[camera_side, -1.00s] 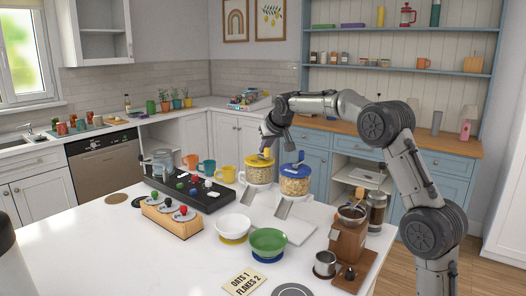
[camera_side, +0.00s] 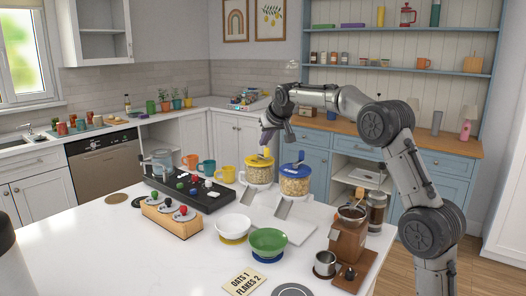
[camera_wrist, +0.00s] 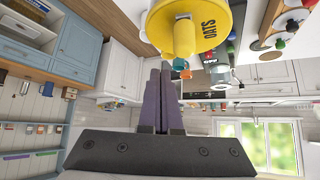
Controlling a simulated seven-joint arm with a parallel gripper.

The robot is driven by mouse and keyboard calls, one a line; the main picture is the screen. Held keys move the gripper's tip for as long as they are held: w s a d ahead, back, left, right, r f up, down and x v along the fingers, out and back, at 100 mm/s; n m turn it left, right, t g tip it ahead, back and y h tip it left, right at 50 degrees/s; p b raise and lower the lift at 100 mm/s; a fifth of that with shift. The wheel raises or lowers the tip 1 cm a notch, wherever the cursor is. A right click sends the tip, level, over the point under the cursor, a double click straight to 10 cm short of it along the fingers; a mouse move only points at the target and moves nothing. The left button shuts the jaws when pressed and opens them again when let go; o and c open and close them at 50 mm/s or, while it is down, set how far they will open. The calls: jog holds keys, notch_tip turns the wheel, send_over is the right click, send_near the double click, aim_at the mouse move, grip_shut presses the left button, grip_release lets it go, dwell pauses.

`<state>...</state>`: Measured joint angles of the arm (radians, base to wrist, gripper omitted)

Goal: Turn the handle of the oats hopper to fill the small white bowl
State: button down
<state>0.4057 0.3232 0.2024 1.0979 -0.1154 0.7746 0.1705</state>
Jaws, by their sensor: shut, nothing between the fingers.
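The oats hopper (camera_side: 259,174) has a yellow lid and a clear body with pale contents. Its yellow lid (camera_wrist: 215,20), marked OATS, and its yellow handle (camera_wrist: 181,38) also show in the wrist view. My gripper (camera_side: 265,149) is just above the handle. In the wrist view my gripper's fingers (camera_wrist: 160,72) are together and empty, beside the handle; I cannot tell whether they touch it. The small white bowl (camera_side: 233,224) stands on a yellow mat in front of the oats hopper's chute and looks empty.
A blue-lidded hopper (camera_side: 295,181) stands close to the right. A green bowl (camera_side: 268,242) sits on a blue mat. A card (camera_side: 243,283) reads OATS 1, FLAKES 2. A coffee grinder (camera_side: 348,238) stands right, a black tray (camera_side: 190,186) left. The front-left counter is clear.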

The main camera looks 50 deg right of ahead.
jog(key=shift+r, duration=2.3)
